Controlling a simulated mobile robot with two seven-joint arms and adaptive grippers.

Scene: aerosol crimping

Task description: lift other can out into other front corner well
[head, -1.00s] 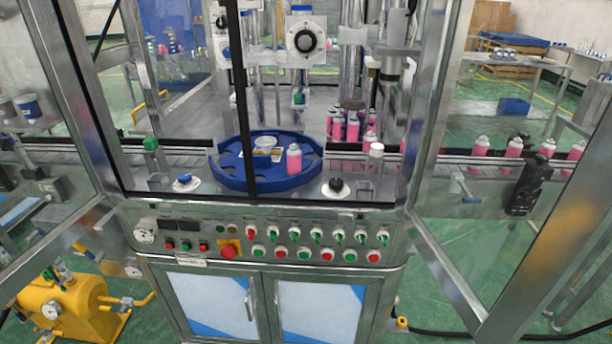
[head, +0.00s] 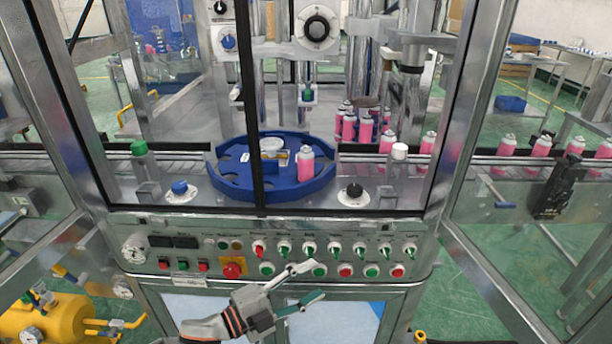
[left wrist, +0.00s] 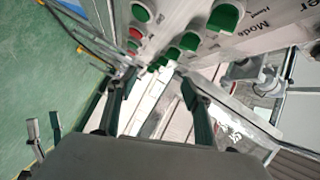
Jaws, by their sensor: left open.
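In the head view a blue round turntable (head: 232,190) with wells around its rim sits inside the machine. One pink can (head: 305,165) with a pale top stands upright at its right side. Several more pink cans (head: 366,131) stand grouped behind the turntable to the right. My left gripper (head: 310,282) is open and empty in front of the control panel, below and in front of the turntable. In the left wrist view its two dark fingers (left wrist: 152,92) are spread, with panel knobs beyond them.
The control panel (head: 208,246) with knobs and buttons runs below the turntable. Metal window frames (head: 258,110) stand around the opening. Pink cans (head: 541,147) line the conveyor at right.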

